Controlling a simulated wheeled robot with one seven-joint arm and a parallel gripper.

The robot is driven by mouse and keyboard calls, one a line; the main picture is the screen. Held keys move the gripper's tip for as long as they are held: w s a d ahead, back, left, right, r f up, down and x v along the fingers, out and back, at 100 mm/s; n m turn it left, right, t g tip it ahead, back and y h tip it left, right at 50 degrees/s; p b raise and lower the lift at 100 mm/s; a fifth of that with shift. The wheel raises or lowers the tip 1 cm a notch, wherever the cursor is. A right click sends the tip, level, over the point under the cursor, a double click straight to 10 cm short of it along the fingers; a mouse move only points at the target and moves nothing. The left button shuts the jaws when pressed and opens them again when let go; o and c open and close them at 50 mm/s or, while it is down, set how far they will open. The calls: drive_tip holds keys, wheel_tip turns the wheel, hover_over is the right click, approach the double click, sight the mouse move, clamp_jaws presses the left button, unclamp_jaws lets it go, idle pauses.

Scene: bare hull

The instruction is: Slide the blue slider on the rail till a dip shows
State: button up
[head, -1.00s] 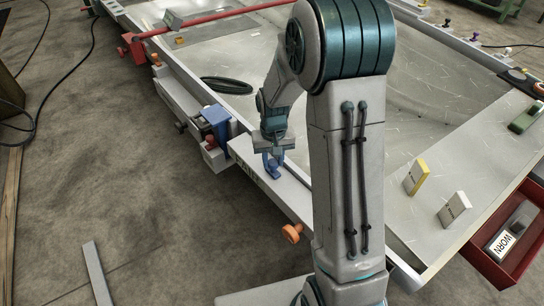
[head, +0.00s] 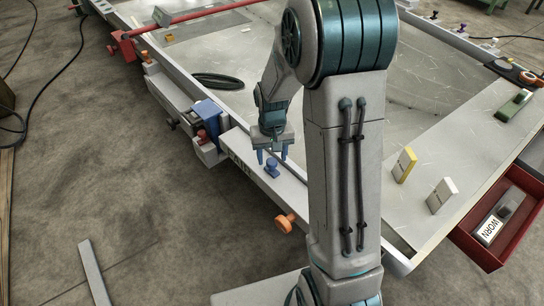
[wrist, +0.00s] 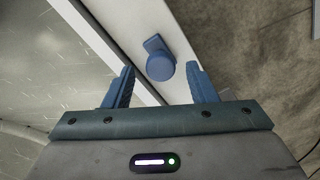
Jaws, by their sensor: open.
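The blue slider (head: 271,168), a small block with a round knob, sits on the pale rail (head: 297,190) along the near left edge of the big table. It also shows in the wrist view (wrist: 160,66), just ahead of the fingers. My gripper (head: 272,157) is open above the slider, its two blue fingers apart. In the wrist view my gripper (wrist: 162,85) has one finger on each side of the knob's line, with clear gaps and no contact seen. No dip can be made out in the rail. My arm hides part of the rail's right end.
An orange knob (head: 285,222) sticks out below the rail. A blue-topped block (head: 208,112) stands at the rail's left end. A black loop (head: 218,80) lies on the table. Yellow (head: 404,165) and white (head: 441,195) blocks and a red bin (head: 485,249) are at right.

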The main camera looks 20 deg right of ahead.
sight(272, 161)
wheel_tip(272, 161, up, 12)
drive_tip(key=p, duration=0.2)
drive_tip(key=shift+r, duration=0.25)
idle(1.0)
